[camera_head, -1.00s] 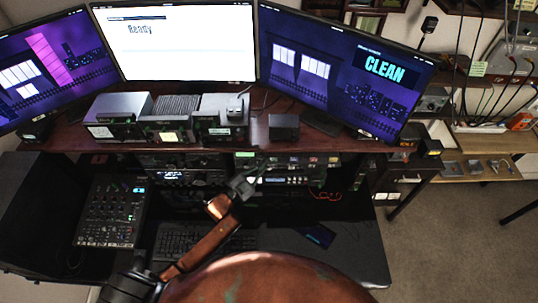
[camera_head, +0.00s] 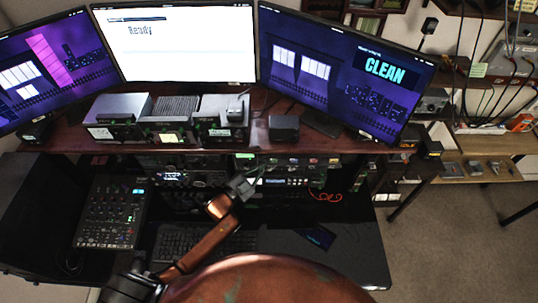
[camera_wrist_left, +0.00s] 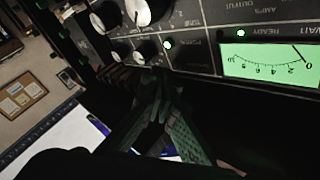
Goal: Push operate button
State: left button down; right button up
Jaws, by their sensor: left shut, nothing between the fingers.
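My left arm reaches up from the lower left in the head view. Its gripper (camera_head: 243,187) is in front of the equipment rack below the desk shelf. In the left wrist view my left gripper (camera_wrist_left: 165,108) is shut and empty, just below a dark amplifier panel (camera_wrist_left: 195,58). The panel has pale knobs (camera_wrist_left: 145,12), a lit green meter (camera_wrist_left: 268,64) and small lights (camera_wrist_left: 168,44). The words READY and WAIT show above the meter. I cannot pick out a button marked operate. Whether the fingertips touch the panel is unclear. My right gripper is not in view.
A control mixer (camera_head: 110,212) stands left of my arm, and a keyboard (camera_head: 195,243) lies on the lower desk. Grey boxes (camera_head: 222,116) stand on the shelf below the monitors (camera_head: 187,45). A red cable (camera_head: 325,196) hangs at the right of the rack.

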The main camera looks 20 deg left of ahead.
pick_arm(q)
jog(key=shift+w, duration=0.15)
dwell(0.4)
jog(key=shift+w+a, duration=0.1)
jog(key=shift+w, duration=0.2)
jog(key=shift+w, duration=0.1)
dwell(0.4)
jog(key=shift+s, duration=0.6)
